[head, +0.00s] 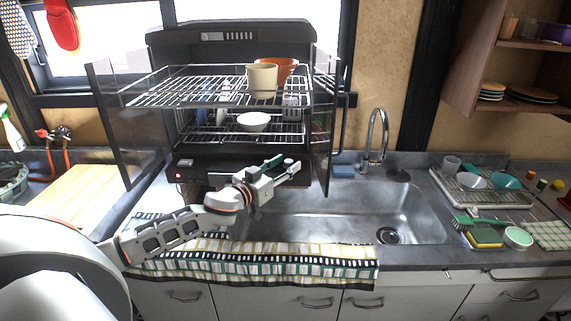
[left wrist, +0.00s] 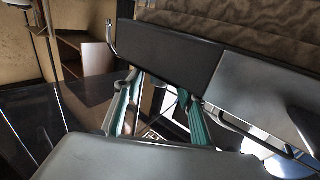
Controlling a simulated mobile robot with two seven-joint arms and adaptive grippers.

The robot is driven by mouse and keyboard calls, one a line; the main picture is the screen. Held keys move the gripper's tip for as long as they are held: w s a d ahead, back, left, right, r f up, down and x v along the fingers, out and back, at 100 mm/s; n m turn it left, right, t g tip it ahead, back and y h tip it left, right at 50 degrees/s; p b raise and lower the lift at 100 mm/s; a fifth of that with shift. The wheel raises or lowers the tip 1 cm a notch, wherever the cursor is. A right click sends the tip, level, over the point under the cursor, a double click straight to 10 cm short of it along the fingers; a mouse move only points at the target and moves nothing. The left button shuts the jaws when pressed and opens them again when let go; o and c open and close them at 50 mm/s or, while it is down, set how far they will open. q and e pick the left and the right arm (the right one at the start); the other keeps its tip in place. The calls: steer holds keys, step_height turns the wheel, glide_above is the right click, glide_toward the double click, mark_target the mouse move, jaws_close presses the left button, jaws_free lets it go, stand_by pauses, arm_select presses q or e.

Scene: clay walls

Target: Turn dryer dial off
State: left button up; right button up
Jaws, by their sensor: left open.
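The dish dryer (head: 230,45) is a dark cabinet with its glass doors swung open and two wire racks inside. A red light (head: 178,176) glows at the left of its dark base. A small round pale knob, apparently the dial (head: 289,161), shows at the right of the base, beside my left gripper's fingertips; its setting is too small to read. My left gripper (head: 285,168) is open, its teal-padded fingers apart at the base front. In the left wrist view the two fingers (left wrist: 160,112) are spread; I cannot tell whether they touch the dial. My right gripper is not in view.
A cream cup (head: 262,80) and an orange bowl (head: 284,66) sit on the upper rack, a white bowl (head: 254,122) below. The open right door (head: 322,150) stands near my gripper. The sink (head: 350,215) and striped towel (head: 260,262) lie in front.

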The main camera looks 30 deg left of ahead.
arm_select(q)
steer(key=shift+w, duration=0.25)
steer(key=c, duration=1.1)
